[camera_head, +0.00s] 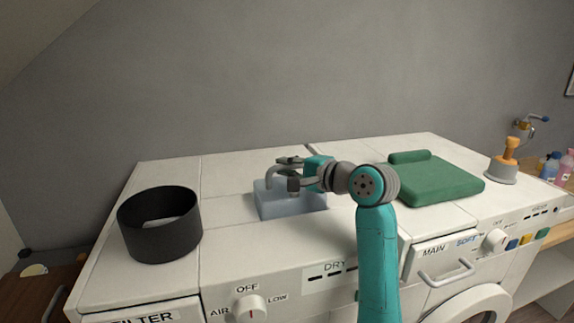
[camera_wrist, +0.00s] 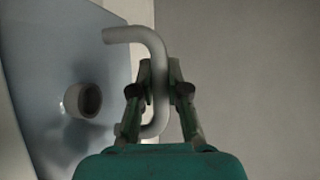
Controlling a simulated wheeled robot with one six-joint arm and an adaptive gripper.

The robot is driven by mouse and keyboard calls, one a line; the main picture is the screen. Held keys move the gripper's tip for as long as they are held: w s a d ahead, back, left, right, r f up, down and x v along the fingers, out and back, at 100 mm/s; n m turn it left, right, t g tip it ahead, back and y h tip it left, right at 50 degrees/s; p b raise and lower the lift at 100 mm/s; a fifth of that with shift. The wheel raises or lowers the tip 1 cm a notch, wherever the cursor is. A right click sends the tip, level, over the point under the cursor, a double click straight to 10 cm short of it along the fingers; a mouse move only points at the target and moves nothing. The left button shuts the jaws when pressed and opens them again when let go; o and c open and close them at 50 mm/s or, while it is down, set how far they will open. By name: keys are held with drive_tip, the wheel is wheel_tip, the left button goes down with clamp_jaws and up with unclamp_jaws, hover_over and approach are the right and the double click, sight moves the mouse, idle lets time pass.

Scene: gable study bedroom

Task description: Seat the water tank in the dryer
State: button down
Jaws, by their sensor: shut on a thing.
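The water tank (camera_head: 275,205) is a pale blue box on or just above the white top of the dryer (camera_head: 225,200). I cannot tell if it touches the top. The tank fills the left of the wrist view (camera_wrist: 60,50), with a round grey cap (camera_wrist: 82,100) on its face. My gripper (camera_head: 290,180) is above the tank, shut on its grey bent handle (camera_wrist: 150,40). Both fingers close around the handle in the wrist view (camera_wrist: 160,85). The dryer's front carries FILTER and DRY labels and a dial (camera_head: 249,308). No tank opening is clearly visible.
A black open ring (camera_head: 160,240) stands on the dryer's left part. An orange-handled tool in a grey holder (camera_head: 502,170) and bottles (camera_head: 555,165) are farther right. A grey wall (camera_head: 250,80) closes the back.

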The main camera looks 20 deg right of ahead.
drive_tip(key=shift+s+f, duration=0.1)
drive_tip(key=shift+f, duration=0.95)
drive_tip(key=c, duration=1.1)
unclamp_jaws()
drive_tip(key=shift+f, duration=0.1)
drive_tip(key=shift+s+d, duration=0.35)
drive_tip(key=shift+s, duration=0.05)
drive_tip(key=shift+r+v, duration=0.15)
drive_tip(key=shift+v, duration=1.65)
drive_tip(key=shift+r+v, duration=0.15)
drive_tip(key=shift+v, duration=1.6)
drive_tip(key=shift+s+a, duration=0.1)
